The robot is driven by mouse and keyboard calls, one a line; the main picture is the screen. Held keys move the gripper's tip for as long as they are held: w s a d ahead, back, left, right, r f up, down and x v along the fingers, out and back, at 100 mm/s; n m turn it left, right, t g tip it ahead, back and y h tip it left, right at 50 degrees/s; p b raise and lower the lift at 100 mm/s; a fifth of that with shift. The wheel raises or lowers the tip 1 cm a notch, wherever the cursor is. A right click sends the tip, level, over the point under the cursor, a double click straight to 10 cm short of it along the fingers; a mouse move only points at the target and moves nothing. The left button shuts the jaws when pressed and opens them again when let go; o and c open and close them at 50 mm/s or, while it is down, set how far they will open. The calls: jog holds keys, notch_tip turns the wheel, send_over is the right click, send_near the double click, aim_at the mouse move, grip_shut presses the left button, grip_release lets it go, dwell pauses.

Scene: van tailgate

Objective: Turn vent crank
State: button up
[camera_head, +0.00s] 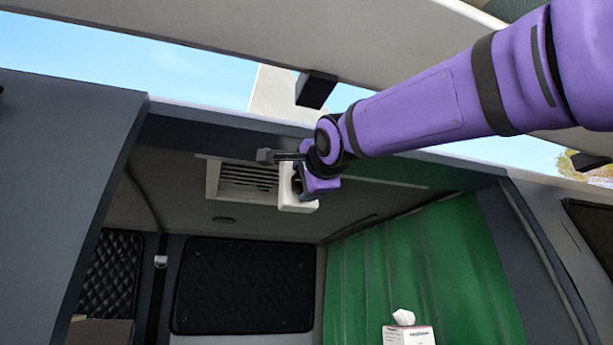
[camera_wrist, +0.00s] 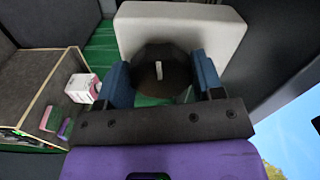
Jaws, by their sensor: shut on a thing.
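The vent crank is a dark round knob (camera_wrist: 160,76) with a pale mark on its face, in front of a light grey housing (camera_wrist: 215,30) in the wrist view. My gripper (camera_wrist: 162,82) has its two blue fingers on either side of the knob, shut on it. In the head view my gripper (camera_head: 298,184) is up at the van's ceiling, at the white housing (camera_head: 297,207) just right of the slatted vent (camera_head: 247,182). The knob itself is hidden there by my gripper and the housing.
The raised tailgate (camera_head: 280,32) hangs above my arm, and the roof edge (camera_head: 215,117) runs close by the gripper. A green curtain (camera_head: 440,265) hangs at the right. A tissue box (camera_head: 408,336) stands low, also in the wrist view (camera_wrist: 82,88) by an open shelf (camera_wrist: 42,92).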

jog(key=shift+s+a+r, duration=0.15)
jog(key=shift+a, duration=0.05)
jog(key=o, duration=0.9)
jog(key=shift+s, duration=0.1)
jog(key=shift+d, duration=0.1)
jog(key=v, duration=1)
jog(key=shift+s, duration=0.35)
jog(key=shift+d+r, duration=0.1)
